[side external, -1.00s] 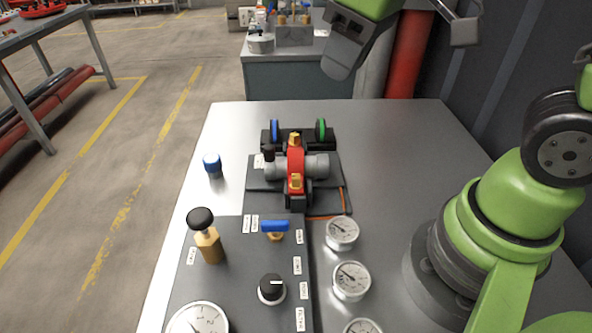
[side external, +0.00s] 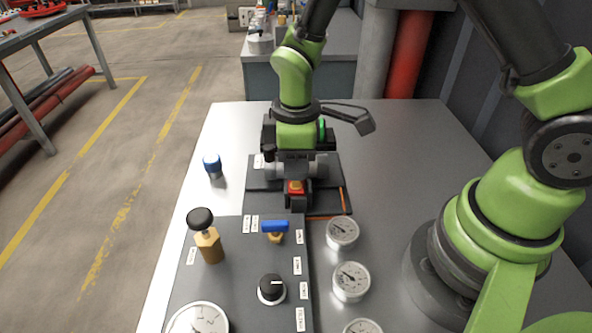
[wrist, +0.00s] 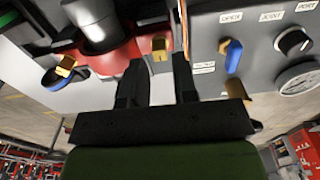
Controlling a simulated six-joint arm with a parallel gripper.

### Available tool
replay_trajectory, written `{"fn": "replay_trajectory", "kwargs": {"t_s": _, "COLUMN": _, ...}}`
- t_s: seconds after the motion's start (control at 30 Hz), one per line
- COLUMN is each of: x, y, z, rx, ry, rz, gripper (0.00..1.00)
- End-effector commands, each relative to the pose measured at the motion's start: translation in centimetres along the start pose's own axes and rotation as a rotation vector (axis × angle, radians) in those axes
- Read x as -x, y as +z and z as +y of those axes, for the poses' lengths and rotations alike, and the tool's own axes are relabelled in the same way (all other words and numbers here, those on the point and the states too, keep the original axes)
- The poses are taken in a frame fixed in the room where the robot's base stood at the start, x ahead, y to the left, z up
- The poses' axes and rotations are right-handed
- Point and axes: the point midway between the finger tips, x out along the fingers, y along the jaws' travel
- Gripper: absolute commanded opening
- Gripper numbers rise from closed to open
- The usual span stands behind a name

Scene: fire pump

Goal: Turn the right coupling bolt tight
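The red coupling (wrist: 108,58) belongs to the small pump unit. One brass bolt (wrist: 160,47) at its end nearer the panel shows in the wrist view, and this end with its bolt (side external: 295,186) also shows in the side view. My gripper (wrist: 157,66) is open, its two dark fingers apart. The bolt appears in line with the gap, just past the fingertips; I see no contact. A second brass piece (wrist: 67,65) shows at the left, by a blue ring. In the side view my wrist covers the middle and far end of the coupling, and the fingers are hidden.
A blue-capped piece (side external: 212,165) stands left of the pump. The table's right side (side external: 420,150) is clear.

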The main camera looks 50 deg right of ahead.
Motion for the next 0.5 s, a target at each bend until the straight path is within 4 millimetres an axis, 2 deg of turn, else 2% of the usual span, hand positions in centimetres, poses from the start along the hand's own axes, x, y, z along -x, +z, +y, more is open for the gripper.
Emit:
{"fn": "replay_trajectory", "kwargs": {"t_s": 0.1, "x": -1.6, "y": 0.0, "z": 0.0, "rx": 0.0, "ry": -0.002, "rz": -0.002, "gripper": 0.27}}
{"fn": "replay_trajectory", "kwargs": {"t_s": 0.2, "x": -2.3, "y": 0.0, "z": 0.0, "rx": -0.001, "ry": -0.001, "rz": -0.001, "gripper": 0.27}}
{"fn": "replay_trajectory", "kwargs": {"t_s": 0.5, "x": -2.6, "y": 0.0, "z": 0.0, "rx": -0.002, "ry": 0.0, "rz": 0.001, "gripper": 0.27}}
